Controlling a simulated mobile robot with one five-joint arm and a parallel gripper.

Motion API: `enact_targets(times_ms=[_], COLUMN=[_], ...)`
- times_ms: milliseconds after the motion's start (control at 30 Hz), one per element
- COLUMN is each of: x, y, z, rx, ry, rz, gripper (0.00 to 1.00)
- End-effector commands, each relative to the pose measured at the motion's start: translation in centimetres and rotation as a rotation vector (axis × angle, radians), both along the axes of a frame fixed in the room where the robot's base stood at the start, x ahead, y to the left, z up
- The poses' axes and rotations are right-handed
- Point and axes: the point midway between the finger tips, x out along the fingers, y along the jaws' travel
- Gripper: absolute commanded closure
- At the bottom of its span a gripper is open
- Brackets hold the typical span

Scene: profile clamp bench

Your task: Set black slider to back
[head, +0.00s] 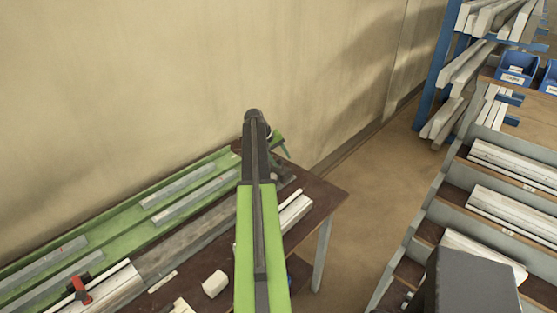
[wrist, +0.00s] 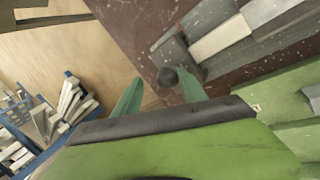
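In the wrist view the black slider shows as a dark round knob (wrist: 168,77) at the end of a grey block and profile on the brown bench. My gripper (wrist: 160,73) has its two teal fingers spread apart, with the knob seen between their tips. I cannot tell how far the fingers are from the knob, and nothing is seen gripped. In the head view my arm covers most of this spot; one teal finger of my gripper (head: 285,150) shows at the bench's far end.
The green bench rail (head: 110,228) with grey bars runs along the wall. A red clamp handle (head: 80,289) stands at the lower left. A white block (head: 215,284) lies on the brown bench. Profile shelves (head: 480,215) stand at the right, with clear floor (head: 370,185) between.

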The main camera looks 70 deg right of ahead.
Motion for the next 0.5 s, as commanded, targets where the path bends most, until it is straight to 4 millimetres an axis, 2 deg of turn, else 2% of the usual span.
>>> enact_targets(times_ms=[267,367,500], x=[0.5,0.8,1.4], y=[0.5,0.7,1.4], z=[0.2,1.1,3.3], rx=[0.003,0.004,0.003], ry=[-0.001,-0.002,-0.002], rz=[0.006,0.006,0.006], gripper=[0.51,0.51,0.51])
